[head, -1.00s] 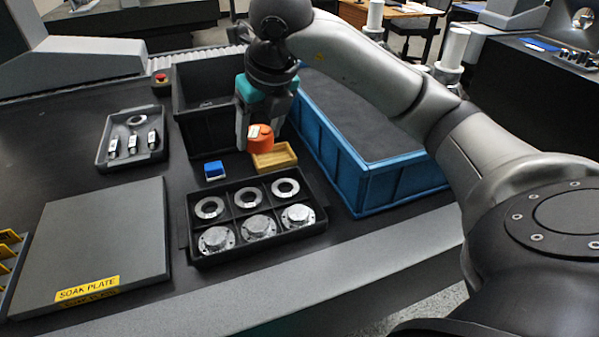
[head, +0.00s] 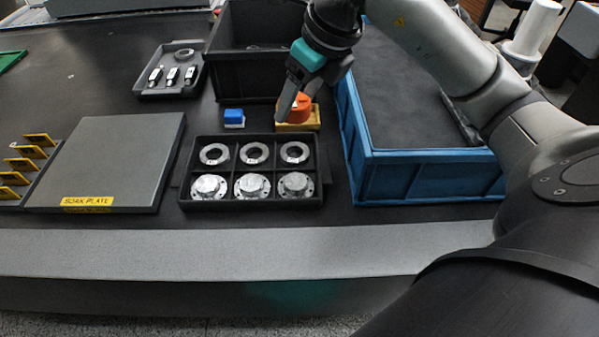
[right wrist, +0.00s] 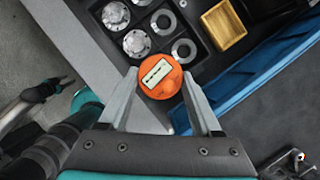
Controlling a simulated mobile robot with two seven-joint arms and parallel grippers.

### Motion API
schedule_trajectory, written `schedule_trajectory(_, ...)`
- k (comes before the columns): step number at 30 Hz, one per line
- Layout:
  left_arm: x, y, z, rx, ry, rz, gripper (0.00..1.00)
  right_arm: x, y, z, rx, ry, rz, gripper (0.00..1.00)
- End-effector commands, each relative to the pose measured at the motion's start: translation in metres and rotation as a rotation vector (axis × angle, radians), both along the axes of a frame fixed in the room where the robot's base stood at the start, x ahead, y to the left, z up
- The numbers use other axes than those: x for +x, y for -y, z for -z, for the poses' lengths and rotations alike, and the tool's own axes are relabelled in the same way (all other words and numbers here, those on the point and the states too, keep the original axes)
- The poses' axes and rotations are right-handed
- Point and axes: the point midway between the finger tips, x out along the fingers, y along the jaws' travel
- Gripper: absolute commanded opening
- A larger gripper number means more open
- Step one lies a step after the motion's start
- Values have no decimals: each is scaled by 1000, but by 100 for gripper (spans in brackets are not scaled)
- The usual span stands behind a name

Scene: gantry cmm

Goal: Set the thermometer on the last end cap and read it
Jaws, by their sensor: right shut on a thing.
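The thermometer is a round orange puck with a pale display (right wrist: 157,71). My right gripper (right wrist: 157,80) is shut on it, its two fingers on either side. In the head view the thermometer (head: 297,107) shows partly behind a finger of my right gripper (head: 286,108), in line with the yellow holder. The wrist view shows the yellow holder (right wrist: 223,25) empty and apart from it. Three flanged metal end caps stand in the front row of a black divided tray (head: 250,204): left (head: 209,187), middle (head: 252,187) and right (head: 296,186).
Three metal rings (head: 254,154) lie in the tray's back row. A blue block (head: 234,117) stands behind it. A blue-walled bin (head: 425,175) stands right, a black bin (head: 240,80) behind. The grey soak plate (head: 110,160) is left, bare on top.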

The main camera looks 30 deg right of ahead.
Motion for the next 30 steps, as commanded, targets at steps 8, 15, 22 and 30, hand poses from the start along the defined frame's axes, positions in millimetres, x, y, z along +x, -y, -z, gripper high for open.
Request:
schedule_trajectory(8, 20, 18, -18, -19, 5, -1, 50, 0, 0, 43, 1, -2, 1, 0)
schedule_trajectory(15, 33, 30, -42, -31, 7, -3, 50, 0, 0, 77, 1, -1, 1, 0)
schedule_trajectory(22, 46, 37, -67, -41, 24, -5, 50, -1, 0, 112, 1, -2, 1, 0)
schedule_trajectory(30, 58, 39, -89, -46, 53, -6, 50, 0, 0, 138, 0, 1, 1, 0)
